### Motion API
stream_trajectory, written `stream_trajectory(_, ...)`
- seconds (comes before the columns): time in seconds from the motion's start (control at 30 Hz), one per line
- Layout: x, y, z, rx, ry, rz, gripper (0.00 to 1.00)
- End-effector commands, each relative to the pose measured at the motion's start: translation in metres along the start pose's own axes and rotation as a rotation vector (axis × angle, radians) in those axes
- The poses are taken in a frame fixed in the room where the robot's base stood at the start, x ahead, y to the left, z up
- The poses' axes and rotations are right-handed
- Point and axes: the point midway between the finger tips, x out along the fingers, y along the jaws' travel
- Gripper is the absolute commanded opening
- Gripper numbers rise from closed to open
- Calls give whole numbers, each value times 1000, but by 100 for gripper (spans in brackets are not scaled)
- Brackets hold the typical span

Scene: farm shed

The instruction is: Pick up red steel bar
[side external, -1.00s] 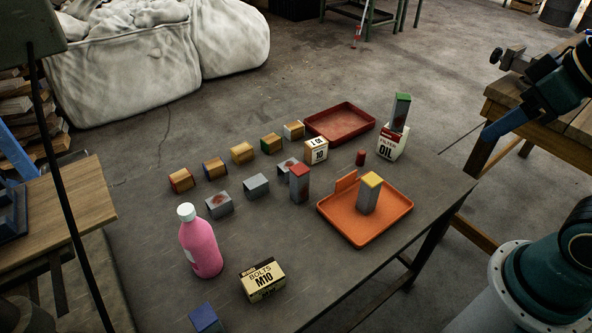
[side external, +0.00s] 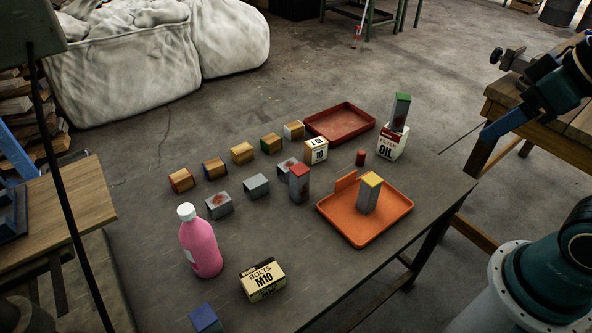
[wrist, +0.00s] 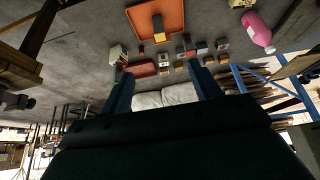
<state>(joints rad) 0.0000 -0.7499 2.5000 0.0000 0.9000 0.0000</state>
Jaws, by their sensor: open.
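The red steel bar (side external: 299,186) is a grey upright block with a red top, standing on the dark table left of the orange tray. In the wrist view a small red-topped block (wrist: 201,47) among the small blocks appears to be it. My gripper (wrist: 160,72) is open and empty, its two blue fingers wide apart. It is well away from the bar. In the side view part of my arm shows at the right edge, off the table; the jaw gap cannot be made out there.
The orange tray (side external: 384,225) holds a yellow-topped bar (side external: 368,198). Grey blocks (side external: 257,187) and wooden blocks (side external: 242,153) stand left of the red bar. A pink bottle (side external: 200,245), bolts box (side external: 263,281), red tray (side external: 318,127) and oil filter box (side external: 391,146) surround them.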

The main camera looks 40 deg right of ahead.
Motion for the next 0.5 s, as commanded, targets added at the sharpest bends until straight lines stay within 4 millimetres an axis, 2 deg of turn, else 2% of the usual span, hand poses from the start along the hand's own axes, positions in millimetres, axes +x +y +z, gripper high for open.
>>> stream_trajectory(0.27,2,-2,-11,40,-14,-7,63)
stream_trajectory(0.5,11,-10,-44,169,-57,-31,63)
